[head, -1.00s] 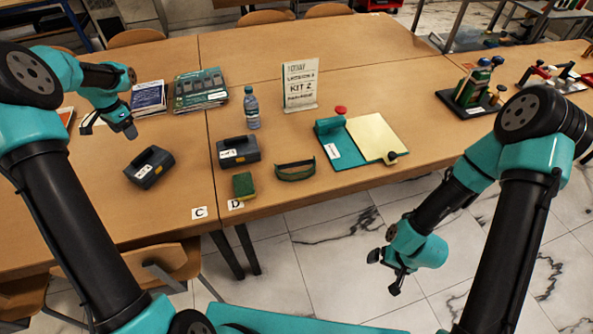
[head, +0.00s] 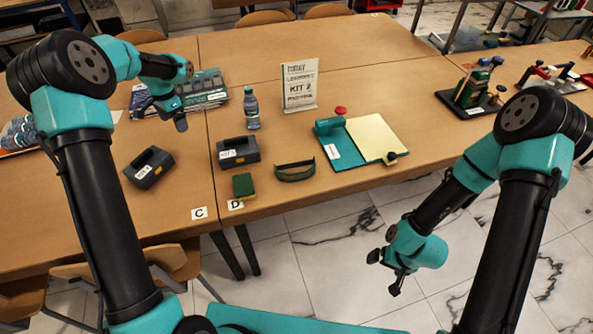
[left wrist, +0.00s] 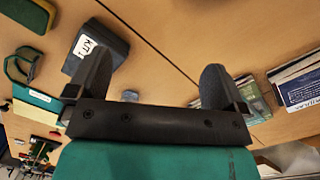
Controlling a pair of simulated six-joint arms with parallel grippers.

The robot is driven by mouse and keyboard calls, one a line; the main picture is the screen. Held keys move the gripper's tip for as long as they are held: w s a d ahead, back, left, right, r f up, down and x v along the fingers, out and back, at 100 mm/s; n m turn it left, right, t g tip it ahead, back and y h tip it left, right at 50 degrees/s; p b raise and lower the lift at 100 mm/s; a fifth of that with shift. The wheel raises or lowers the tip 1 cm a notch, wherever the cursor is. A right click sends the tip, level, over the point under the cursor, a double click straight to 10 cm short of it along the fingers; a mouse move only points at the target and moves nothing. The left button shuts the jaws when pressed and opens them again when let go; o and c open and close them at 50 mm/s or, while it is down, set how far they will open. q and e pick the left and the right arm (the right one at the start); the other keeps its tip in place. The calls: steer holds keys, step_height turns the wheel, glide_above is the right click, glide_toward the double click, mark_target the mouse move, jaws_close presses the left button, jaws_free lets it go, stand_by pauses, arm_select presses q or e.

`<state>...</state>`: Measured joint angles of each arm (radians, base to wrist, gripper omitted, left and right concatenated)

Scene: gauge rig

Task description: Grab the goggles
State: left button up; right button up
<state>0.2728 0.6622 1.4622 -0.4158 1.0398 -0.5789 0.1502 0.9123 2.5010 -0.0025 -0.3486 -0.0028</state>
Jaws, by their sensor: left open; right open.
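The goggles (head: 295,171), dark green with a strap, lie on the table near its front edge, right of the green and yellow sponge. They also show at the upper left of the left wrist view (left wrist: 20,65). My left gripper (head: 162,116) is open and empty above the table by the books, well to the left of the goggles. Its two fingers show apart in the left wrist view (left wrist: 155,85). My right gripper (head: 383,273) is open and empty, low over the floor in front of the table, apart from the goggles.
Near the goggles are the sponge (head: 243,185), a dark kit case (head: 238,151), a water bottle (head: 251,108) and a teal board (head: 346,158) with a yellow sheet. Another case (head: 149,167) lies left. A sign (head: 300,86) stands behind. Bare table lies between the goggles and front edge.

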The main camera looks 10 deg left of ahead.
arm_select(q)
steer(key=w+d+m+g+y, duration=0.1)
steer(key=w+d+m, duration=0.15)
steer(key=d, duration=0.95)
steer(key=w+d+m, duration=0.1)
steer(key=w+d, duration=0.2)
steer(key=d, duration=0.9)
steer(key=m+y, duration=0.3)
steer(key=m, duration=0.1)
glide_above(305, 165)
steer(key=w+d, duration=0.3)
steer(key=d, duration=0.2)
steer(key=shift+s+d, duration=0.2)
steer(key=x, duration=1.2)
steer(key=shift+w+a, duration=0.1)
steer(key=shift+a, duration=0.05)
steer(key=shift+f, duration=0.1)
steer(key=shift+x, duration=2.55)
steer(key=shift+c, duration=0.3)
